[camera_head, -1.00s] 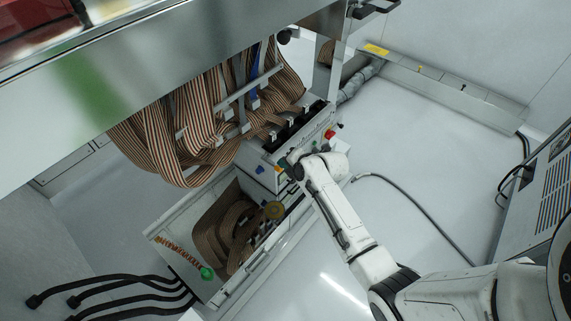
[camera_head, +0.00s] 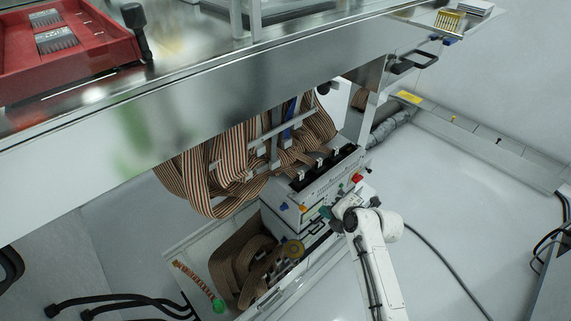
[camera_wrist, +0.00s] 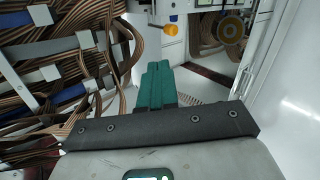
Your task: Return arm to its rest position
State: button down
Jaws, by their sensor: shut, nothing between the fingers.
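My gripper (camera_wrist: 155,84) shows in the wrist view as two green fingers pressed together, with nothing between them. In the head view my gripper (camera_head: 325,212) is small and partly hidden by my white wrist, beside the front of the grey test unit (camera_head: 312,192). My white arm (camera_head: 372,260) reaches up from the bottom of the picture to it. I cannot tell whether the fingers touch the unit.
Striped ribbon cables (camera_head: 215,165) hang under the metal bench (camera_head: 240,85). An open drawer (camera_head: 188,252) below holds coiled cable (camera_head: 243,260). A red tray (camera_head: 65,55) sits on the bench. The floor (camera_head: 450,200) at right is mostly clear, with a black cable (camera_head: 440,260) across it.

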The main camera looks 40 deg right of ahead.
jog(key=shift+a, duration=0.1)
jog(key=s+a+r+m+g+y+p, duration=0.1)
jog(key=s+a+r+m+p, duration=0.15)
jog(key=a, duration=0.25)
jog(key=s+a+r+m+g+y+p, duration=0.1)
jog(key=s+a+m+g+p, duration=0.1)
jog(key=s+a+m, duration=0.15)
jog(key=s+a+r+m+g+p, duration=0.1)
jog(key=s+a+r+m+p, duration=0.15)
jog(key=a, duration=0.35)
jog(key=s+a+r+m+g+h+p, duration=0.1)
jog(key=s+r+m+g+p, duration=0.3)
jog(key=s+r+m, duration=0.4)
jog(key=s+m+g, duration=0.1)
jog(key=s+m, duration=0.2)
jog(key=s, duration=0.1)
jog(key=shift+s+a+r, duration=0.15)
jog(key=shift+s+a, duration=0.2)
jog(key=shift+s, duration=0.05)
